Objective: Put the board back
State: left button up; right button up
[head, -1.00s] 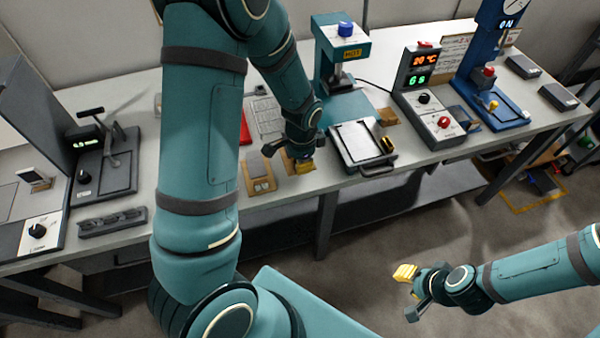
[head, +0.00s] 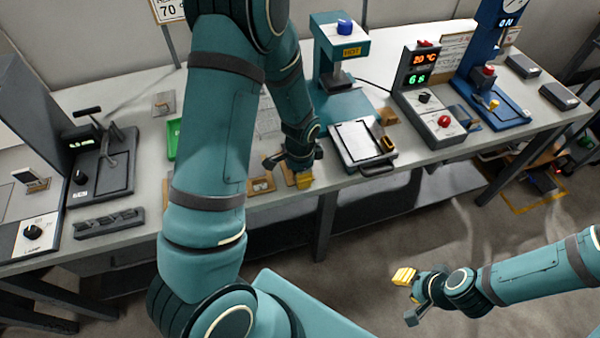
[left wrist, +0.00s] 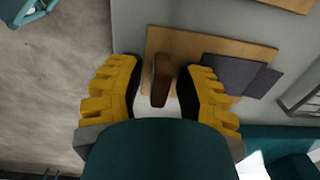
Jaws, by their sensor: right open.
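A tan wooden board (left wrist: 190,42) with dark grey pads (left wrist: 235,75) on it lies near the table's front edge in the left wrist view. A brown upright piece (left wrist: 160,80), perhaps its handle, stands between the yellow fingers of my left gripper (left wrist: 160,95). The fingers are apart, with a gap on both sides of the piece. In the head view my left gripper (head: 303,180) is low over the table edge and partly hides a wooden board (head: 288,170). Another wooden board (head: 262,184) shows to its left. My right gripper (head: 410,294) is open and empty, away from the table.
A teal press (head: 340,48) and a metal tray with a handle (head: 358,140) are right of my left gripper. A timer box (head: 432,118) and a blue press (head: 490,100) stand further right. A green tray (head: 173,140) is left, partly behind my left arm.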

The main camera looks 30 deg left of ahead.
pick_arm(q)
jog(key=shift+r, duration=0.25)
notch_tip(320, 180, up, 12)
jog(key=p, duration=0.3)
jog(key=s+d+f+n+h, duration=0.2)
jog(key=s+d+f+n, duration=0.2)
jog(key=d+f, duration=0.4)
jog(key=s+d+f+n+t+h, duration=0.1)
jog(key=s+d+f+n+h, duration=0.1)
jog(key=s+d+f+n, duration=0.3)
jog(key=d+f, duration=0.2)
jog(key=d, duration=0.2)
jog(key=shift+s+d+f+n+t, duration=0.2)
jog(key=shift+s+f+n+t, duration=0.1)
jog(key=shift+f+n, duration=0.1)
